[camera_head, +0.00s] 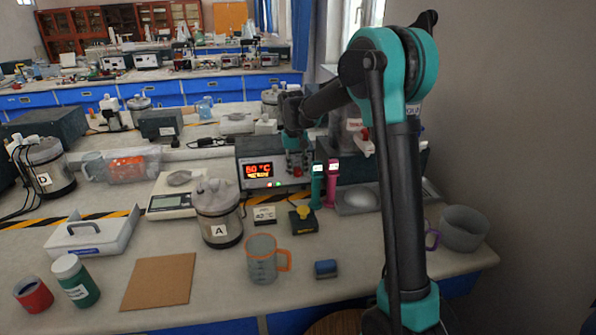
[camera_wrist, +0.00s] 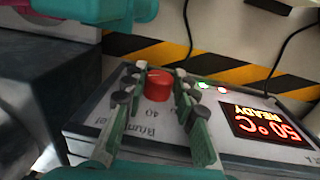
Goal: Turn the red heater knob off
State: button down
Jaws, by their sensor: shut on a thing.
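The red heater knob (camera_wrist: 158,85) is on the face of the heater unit (camera_wrist: 95,115), between my fingertips in the wrist view. My gripper (camera_wrist: 157,88) is shut on the knob, with a finger on each side of it. The unit's red display (camera_wrist: 262,124) shows 50 °C and READY, seen upside down. In the head view the heater unit (camera_head: 247,152) stands at the middle of the bench with its lit display (camera_head: 258,170).
A teal and a pink upright device (camera_head: 331,180) stand close to the right of the heater. Jar A (camera_head: 218,222), a yellow-topped button box (camera_head: 303,217) and an orange-handled beaker (camera_head: 262,259) stand in front. Black-and-yellow tape (camera_wrist: 230,74) runs along the bench beside the unit.

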jog(key=h, duration=0.3)
jog(key=shift+a+t+h, duration=0.25)
jog(key=shift+t+h, duration=0.15)
jog(key=c, duration=1.2)
grip_release()
jog(key=v, duration=1.2)
jog(key=shift+d, duration=0.1)
